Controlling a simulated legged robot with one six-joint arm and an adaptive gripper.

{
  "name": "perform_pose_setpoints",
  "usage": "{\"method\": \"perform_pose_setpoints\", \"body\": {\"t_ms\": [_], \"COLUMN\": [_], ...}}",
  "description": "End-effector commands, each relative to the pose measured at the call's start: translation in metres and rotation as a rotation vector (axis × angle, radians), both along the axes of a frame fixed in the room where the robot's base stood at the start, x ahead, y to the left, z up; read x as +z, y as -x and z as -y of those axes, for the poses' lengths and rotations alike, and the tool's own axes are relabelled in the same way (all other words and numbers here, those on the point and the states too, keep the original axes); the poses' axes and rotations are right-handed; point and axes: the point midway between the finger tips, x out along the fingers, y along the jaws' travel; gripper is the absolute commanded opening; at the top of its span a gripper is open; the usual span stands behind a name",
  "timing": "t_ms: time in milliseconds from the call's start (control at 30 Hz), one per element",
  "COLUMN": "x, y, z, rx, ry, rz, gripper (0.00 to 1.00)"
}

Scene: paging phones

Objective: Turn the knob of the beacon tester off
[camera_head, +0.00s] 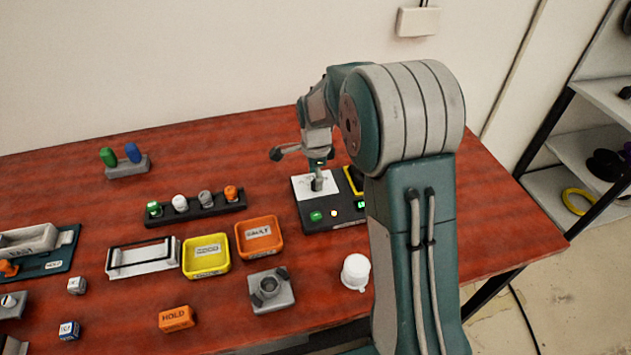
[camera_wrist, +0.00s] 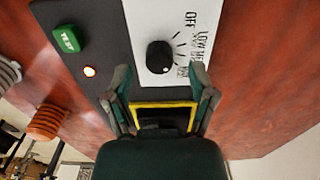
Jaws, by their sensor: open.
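The beacon tester (camera_head: 303,213) is a dark box near the right part of the table, with a white panel (camera_head: 303,184). In the wrist view its black round knob (camera_wrist: 159,57) sits on the white panel (camera_wrist: 143,18), with OFF printed to its upper right and other labels to its right. A pale mark on the knob's lower edge seems to point away from OFF.
A yellow-framed part (camera_wrist: 165,105) of the tester lies between my fingers in the picture. Orange (camera_head: 279,249) and yellow (camera_head: 185,265) trays, a row of coloured knobs (camera_head: 215,210) and a white cup (camera_head: 355,272) stand nearby. Red tabletop right of the tester is bare.

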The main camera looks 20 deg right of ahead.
Motion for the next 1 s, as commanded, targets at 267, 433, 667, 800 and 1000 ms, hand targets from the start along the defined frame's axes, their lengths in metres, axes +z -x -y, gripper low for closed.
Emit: {"method": "perform_pose_setpoints", "body": {"t_ms": [267,433,667,800,1000], "x": [-0.023,-0.023,-0.023,-0.024,-0.024], "y": [0.0,0.0,0.0,-0.001,-0.001], "z": [0.0,0.0,0.0,0.0,0.0], "rx": [0.0,0.001,0.001,0.001,0.017], "ry": [0.0,0.0,0.0,0.0,0.0], "rz": [-0.001,0.0,0.001,0.001,0.001], "gripper": [0.72,0.72,0.0,0.0,0.0]}}
